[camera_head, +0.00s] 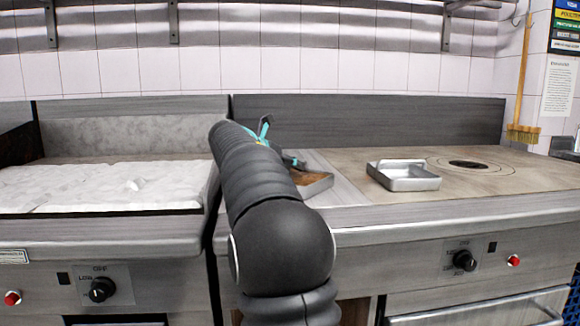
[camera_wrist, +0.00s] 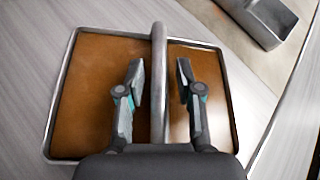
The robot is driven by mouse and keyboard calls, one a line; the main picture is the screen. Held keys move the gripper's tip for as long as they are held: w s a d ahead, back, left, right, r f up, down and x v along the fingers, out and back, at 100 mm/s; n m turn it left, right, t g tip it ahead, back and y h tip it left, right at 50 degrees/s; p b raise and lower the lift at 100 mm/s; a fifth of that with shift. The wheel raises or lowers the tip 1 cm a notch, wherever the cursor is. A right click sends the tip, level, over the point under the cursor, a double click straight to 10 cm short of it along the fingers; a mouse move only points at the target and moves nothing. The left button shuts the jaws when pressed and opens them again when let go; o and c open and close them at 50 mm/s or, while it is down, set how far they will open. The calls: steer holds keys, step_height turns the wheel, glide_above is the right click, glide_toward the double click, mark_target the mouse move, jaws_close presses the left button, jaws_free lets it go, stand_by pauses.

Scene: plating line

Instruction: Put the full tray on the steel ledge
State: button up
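The full tray (camera_wrist: 85,95) is a shallow metal tray with a brown filling and a raised bar handle (camera_wrist: 158,75) across its middle. In the head view my arm hides most of it, and only its right corner (camera_head: 317,186) shows. My gripper (camera_wrist: 160,68) is open above the tray, one finger on each side of the handle, with a visible gap on both sides. The gripper also shows partly behind my arm in the head view (camera_head: 279,147). The tray lies on a grey brushed-steel strip (camera_head: 346,182); I cannot tell whether this is the steel ledge.
An empty metal tray (camera_head: 404,182) with a handle stands to the right on the tan cooktop (camera_head: 455,192), near a dark round plate (camera_head: 468,163). A white-covered griddle (camera_head: 95,185) is at the left. A steel backsplash (camera_head: 370,120) runs behind. The cooktop's right part is clear.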

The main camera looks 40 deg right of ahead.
steer(key=shift+r, duration=0.15)
steer(key=v, duration=1.2)
